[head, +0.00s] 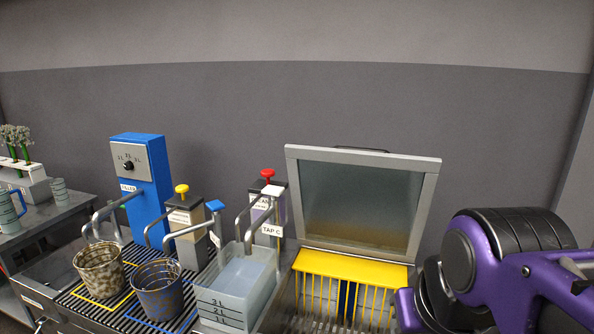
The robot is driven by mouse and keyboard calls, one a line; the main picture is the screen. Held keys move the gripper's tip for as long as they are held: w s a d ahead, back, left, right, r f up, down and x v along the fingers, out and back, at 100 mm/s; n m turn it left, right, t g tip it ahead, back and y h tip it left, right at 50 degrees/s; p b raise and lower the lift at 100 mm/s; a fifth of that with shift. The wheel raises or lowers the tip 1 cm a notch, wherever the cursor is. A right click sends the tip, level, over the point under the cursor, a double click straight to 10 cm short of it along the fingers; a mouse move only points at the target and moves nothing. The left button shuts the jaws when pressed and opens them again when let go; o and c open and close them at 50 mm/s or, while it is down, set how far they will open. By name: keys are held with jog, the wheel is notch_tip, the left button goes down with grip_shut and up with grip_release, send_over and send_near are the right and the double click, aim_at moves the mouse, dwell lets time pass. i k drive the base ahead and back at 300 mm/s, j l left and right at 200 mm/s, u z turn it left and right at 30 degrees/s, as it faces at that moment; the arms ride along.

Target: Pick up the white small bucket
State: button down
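A small off-white bucket (100,272), speckled brown, stands upright on the slatted drain grate, inside a yellow outline at the left. A small grey bucket (158,288) with brownish marks stands to its right, by a blue outline. A larger pale translucent container (236,290) marked in litres stands right of both and holds liquid. The off-white one is the nearest match to a white small bucket. My purple and black arm fills the lower right, well apart from the buckets. My gripper's fingers do not show.
Taps and a blue filler unit (142,180) stand behind the buckets, with spouts reaching over them. Right of the container is a basin with a yellow rack (350,268) and a raised glazed lid (360,200). A side table at the far left holds a jug (10,212) and flowers.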

aim_at(104, 272)
jog(key=k+l+u, duration=0.1)
jog(key=u, duration=0.6)
jog(key=i+u, duration=0.1)
jog(key=u, duration=0.75)
jog(key=i+u, duration=0.25)
jog(key=i+j+u, duration=0.2)
jog(key=i, duration=0.3)
jog(key=i+j+u, duration=0.25)
jog(key=i, duration=0.25)
jog(key=i+u, duration=0.25)
jog(key=i, duration=0.9)
jog(key=i+j+z, duration=0.2)
jog(key=i, duration=0.2)
jog(key=i+j+z, duration=0.15)
jog(key=i, duration=0.3)
jog(key=i+j+z, duration=0.1)
jog(key=z, duration=0.25)
jog(key=j+z, duration=0.45)
jog(key=z, duration=0.25)
jog(key=i, duration=0.05)
